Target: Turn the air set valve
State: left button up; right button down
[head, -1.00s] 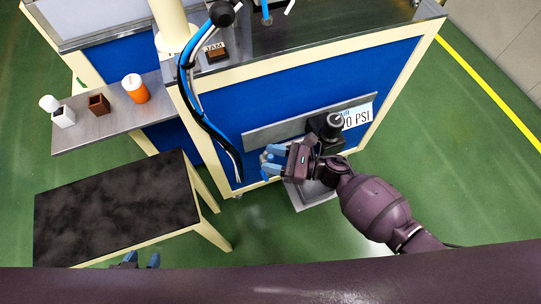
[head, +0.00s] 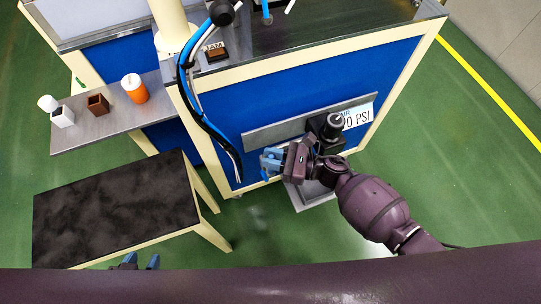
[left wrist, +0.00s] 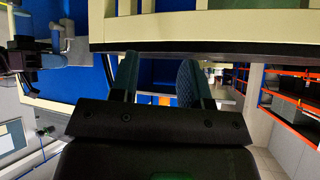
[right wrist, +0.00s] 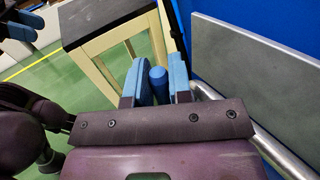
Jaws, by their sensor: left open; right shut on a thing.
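The air set (head: 333,125) is a black unit with a round knob on the grey plate of the blue bench side, beside a sign ending "0 PSI". My right gripper (head: 271,161) is left of it, low by the bench side. In the right wrist view its blue fingers (right wrist: 158,80) are shut on a blue rounded handle (right wrist: 158,84), apparently the valve's. The handle's attachment is hidden behind the gripper. My left gripper (head: 142,261) is open and empty at the bottom left, by the black-topped table; its spread fingers show in the left wrist view (left wrist: 158,78).
The grey plate (right wrist: 265,75) and a silver pipe (right wrist: 285,150) are close to the right gripper. The black-topped table (head: 115,205) stands at left. Blue and black hoses (head: 205,130) hang down the bench corner. A shelf (head: 125,120) holds small containers. Green floor is clear at right.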

jog(key=shift+s+d+f+b, duration=0.1)
jog(key=shift+d+f+b, duration=0.05)
jog(key=shift+f+b, duration=0.25)
jog(key=shift+d+f+m+y+b, duration=0.1)
jog(key=shift+d+m+y+b, duration=0.1)
jog(key=shift+m+y+b, duration=0.25)
jog(key=shift+d+b, duration=0.2)
jog(key=shift+b, duration=0.2)
pick_arm(q)
jog(key=shift+w+d+m+t+b, duration=0.15)
jog(key=shift+w+d+m+b, duration=0.15)
jog(key=shift+w, duration=0.2)
jog(key=shift+w+d+m+t+b, duration=0.15)
jog(key=shift+w+d+m+b, duration=0.15)
jog(key=shift+w, duration=0.2)
pick_arm(e)
jog(key=shift+w+d+r+m+t+y, duration=0.4)
jog(key=shift+d+m+t+y, duration=0.1)
jog(key=shift+y, duration=0.15)
pick_arm(q)
jog(key=shift+a+f, duration=0.1)
pick_arm(e)
jog(key=c, duration=1.1)
grip_release()
pick_arm(q)
jog(key=shift+s+f, duration=0.15)
jog(key=shift+s, duration=0.2)
pick_arm(e)
jog(key=shift+o, duration=0.2)
